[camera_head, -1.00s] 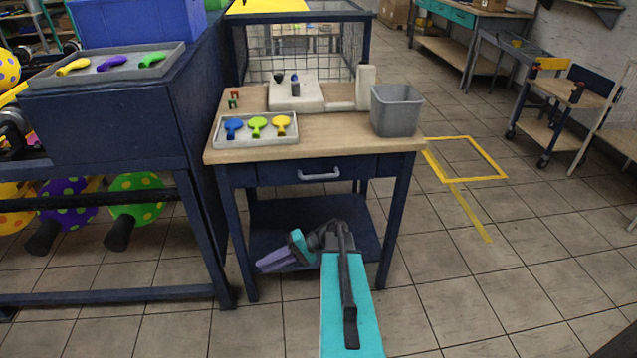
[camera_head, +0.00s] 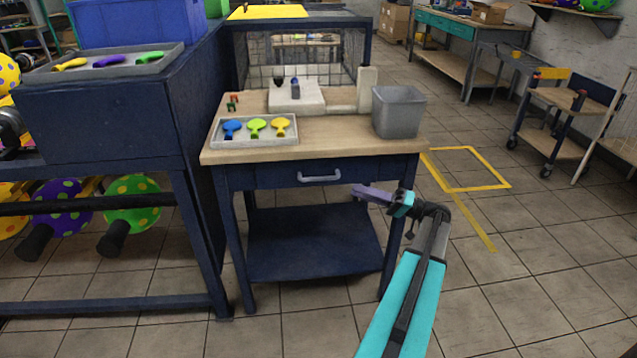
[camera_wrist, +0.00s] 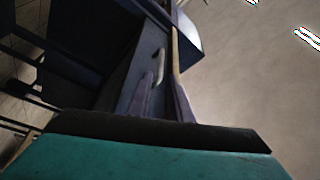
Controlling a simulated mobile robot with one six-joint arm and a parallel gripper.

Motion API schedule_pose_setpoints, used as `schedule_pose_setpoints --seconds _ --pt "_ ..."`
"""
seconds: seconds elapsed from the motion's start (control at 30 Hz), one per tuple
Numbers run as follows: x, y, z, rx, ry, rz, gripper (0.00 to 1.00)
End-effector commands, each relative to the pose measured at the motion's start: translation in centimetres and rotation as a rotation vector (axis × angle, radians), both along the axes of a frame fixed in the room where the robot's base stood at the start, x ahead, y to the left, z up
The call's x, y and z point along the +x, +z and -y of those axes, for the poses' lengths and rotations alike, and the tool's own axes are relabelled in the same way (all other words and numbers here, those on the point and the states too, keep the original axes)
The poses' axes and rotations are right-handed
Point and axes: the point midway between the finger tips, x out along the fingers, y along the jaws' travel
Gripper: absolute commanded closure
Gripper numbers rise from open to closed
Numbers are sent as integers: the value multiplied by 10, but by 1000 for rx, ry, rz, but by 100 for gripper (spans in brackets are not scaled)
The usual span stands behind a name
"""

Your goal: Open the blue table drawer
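The blue table drawer (camera_head: 270,174) is under the wooden top of the dark blue table, and its front looks flush with the frame. Its pale grey bar handle (camera_head: 319,176) is at the middle of the front; it also shows in the wrist view (camera_wrist: 158,66). My gripper (camera_head: 358,191) is to the right of the handle and a little lower in the head view, its purple fingers pointing left toward the drawer. In the wrist view, my gripper (camera_wrist: 161,86) has its two fingers apart, with the handle just beyond the tips. It holds nothing.
A lower shelf (camera_head: 315,255) sits below. A blue bench (camera_head: 100,125) stands at the left.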

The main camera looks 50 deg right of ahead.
Motion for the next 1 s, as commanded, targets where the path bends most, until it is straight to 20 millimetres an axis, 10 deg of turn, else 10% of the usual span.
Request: schedule_pose_setpoints --seconds 0.57,1.0 --pt "4 3 -3 -2 -2 4 82" --pt "50 14 -30 -2 -2 4 82"
